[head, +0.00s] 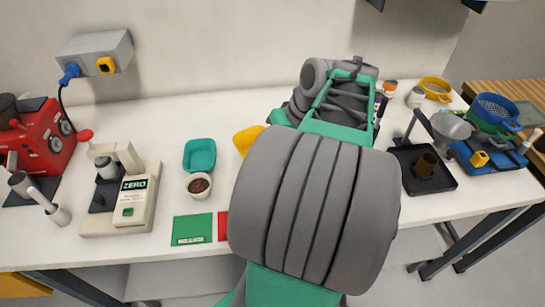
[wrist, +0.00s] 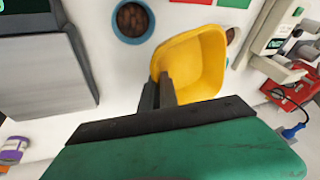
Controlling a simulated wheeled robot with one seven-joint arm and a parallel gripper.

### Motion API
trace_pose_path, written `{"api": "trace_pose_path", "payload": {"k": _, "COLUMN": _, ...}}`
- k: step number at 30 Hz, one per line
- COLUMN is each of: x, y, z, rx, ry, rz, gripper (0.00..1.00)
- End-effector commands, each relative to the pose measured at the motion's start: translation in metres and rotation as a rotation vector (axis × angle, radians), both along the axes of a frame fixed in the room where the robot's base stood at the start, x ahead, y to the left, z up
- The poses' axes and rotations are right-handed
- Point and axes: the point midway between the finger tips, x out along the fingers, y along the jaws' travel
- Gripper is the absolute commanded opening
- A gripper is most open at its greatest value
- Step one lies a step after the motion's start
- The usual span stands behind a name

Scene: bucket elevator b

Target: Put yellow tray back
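The yellow tray (wrist: 198,65) is in the middle of the wrist view, its hollow inside facing the camera. In the head view only a corner of the yellow tray (head: 246,138) shows; my arm hides the rest. My gripper (wrist: 162,88) is at the tray's near-left rim, with its dark fingers close together, one on each side of the wall, shut on it. I cannot tell whether the tray touches the table. In the head view my arm hides the fingers.
A teal tray (head: 199,155), a cup with brown contents (head: 198,186) and a green mat (head: 192,229) lie left of my arm. A blue bowl with brown contents (wrist: 132,20) is beside the yellow tray. A black tray (head: 424,168) is at right.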

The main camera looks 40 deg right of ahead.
Motion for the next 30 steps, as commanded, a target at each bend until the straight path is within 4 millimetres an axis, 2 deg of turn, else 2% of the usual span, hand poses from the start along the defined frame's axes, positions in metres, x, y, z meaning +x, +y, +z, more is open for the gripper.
{"api": "trace_pose_path", "payload": {"k": 2, "x": -0.007, "y": -0.010, "z": -0.002, "rx": 0.001, "ry": 0.002, "rz": -0.018, "gripper": 0.00}}
{"api": "trace_pose_path", "payload": {"k": 5, "x": -0.001, "y": -0.021, "z": -0.006, "rx": 0.003, "ry": 0.003, "rz": -0.019, "gripper": 0.00}}
{"api": "trace_pose_path", "payload": {"k": 14, "x": 0.049, "y": -0.081, "z": -0.040, "rx": 0.005, "ry": 0.004, "rz": -0.018, "gripper": 0.00}}
{"api": "trace_pose_path", "payload": {"k": 18, "x": 0.064, "y": -0.100, "z": -0.071, "rx": 0.005, "ry": 0.006, "rz": -0.020, "gripper": 0.00}}
{"api": "trace_pose_path", "payload": {"k": 21, "x": 0.072, "y": -0.110, "z": -0.086, "rx": 0.003, "ry": 0.004, "rz": -0.019, "gripper": 0.00}}
{"api": "trace_pose_path", "payload": {"k": 26, "x": 0.079, "y": -0.119, "z": -0.100, "rx": 0.001, "ry": 0.003, "rz": -0.019, "gripper": 0.00}}
{"api": "trace_pose_path", "payload": {"k": 30, "x": 0.079, "y": -0.118, "z": -0.122, "rx": 0.005, "ry": 0.005, "rz": -0.020, "gripper": 0.00}}
